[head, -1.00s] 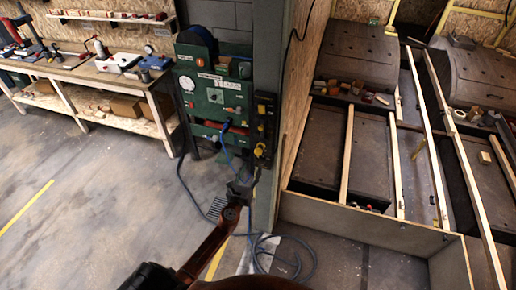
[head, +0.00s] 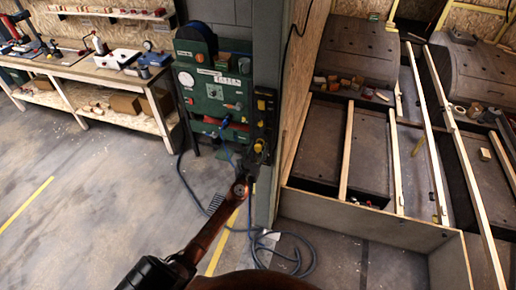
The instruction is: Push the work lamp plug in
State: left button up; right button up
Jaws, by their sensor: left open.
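A yellow plug (head: 259,146) sits low on the dark socket strip (head: 264,108) at the right side of the green panel (head: 214,92). Whether it is fully seated is too small to tell. My left gripper (head: 250,160) is just below and to the left of the yellow plug, close to it; I cannot tell whether they touch. It is open, and its fingers are small and dark here. A blue plug (head: 224,123) with a blue cable is on the panel's lower part. My right gripper is not in view.
A grey pillar (head: 266,60) stands right beside the socket strip. Blue cable (head: 290,262) lies looped on the floor below. A workbench (head: 100,72) is at the left, and a low wooden-walled bay (head: 370,222) at the right. The floor at left is clear.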

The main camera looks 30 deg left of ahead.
pick_arm(q)
grip_shut()
dwell(0.4)
